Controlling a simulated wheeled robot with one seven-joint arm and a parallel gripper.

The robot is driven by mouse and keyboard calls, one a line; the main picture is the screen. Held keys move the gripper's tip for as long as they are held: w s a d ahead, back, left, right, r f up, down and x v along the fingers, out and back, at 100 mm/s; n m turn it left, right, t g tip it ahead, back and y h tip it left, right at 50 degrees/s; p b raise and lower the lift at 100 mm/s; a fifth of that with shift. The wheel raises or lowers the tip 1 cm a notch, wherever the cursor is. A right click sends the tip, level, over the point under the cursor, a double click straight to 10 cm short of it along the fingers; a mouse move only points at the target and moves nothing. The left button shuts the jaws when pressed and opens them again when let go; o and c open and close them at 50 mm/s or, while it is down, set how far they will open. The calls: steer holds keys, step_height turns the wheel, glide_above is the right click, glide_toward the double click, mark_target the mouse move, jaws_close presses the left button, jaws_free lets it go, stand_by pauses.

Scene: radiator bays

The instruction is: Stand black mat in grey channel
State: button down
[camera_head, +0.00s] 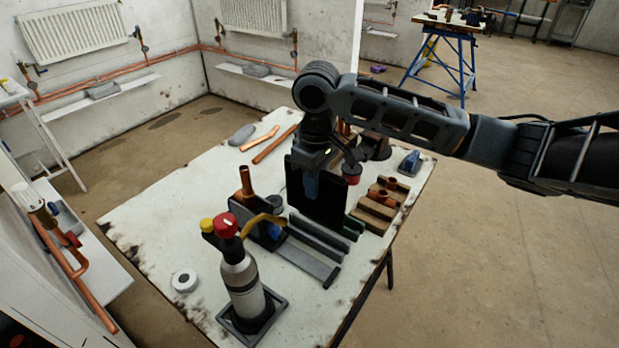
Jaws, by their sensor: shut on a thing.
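The black mat (334,203) is a flat dark sheet, held upright over the white bench. My gripper (313,168) is shut on its upper part, with the arm reaching in from the right. The grey channel (308,262) is a long, low piece with raised walls, lying on the bench just in front of the mat. The mat's lower edge shows close behind the channel's far wall. I cannot tell whether it touches the bench or the channel.
A gas torch with a red knob (245,280) stands front left of the channel. A copper pipe (245,181) stands upright in a holder beside it. Brown wooden blocks (372,216) lie to the right. A white tape roll (184,280) lies on the left; bench around it is clear.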

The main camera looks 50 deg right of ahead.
mark_target(316, 217)
steer(key=shift+f+b, duration=1.5)
steer(key=shift+f, duration=0.75)
steer(key=shift+s+f, duration=0.15)
steer(key=shift+f, duration=0.15)
steer(key=shift+f, duration=0.6)
steer(key=shift+f, duration=0.1)
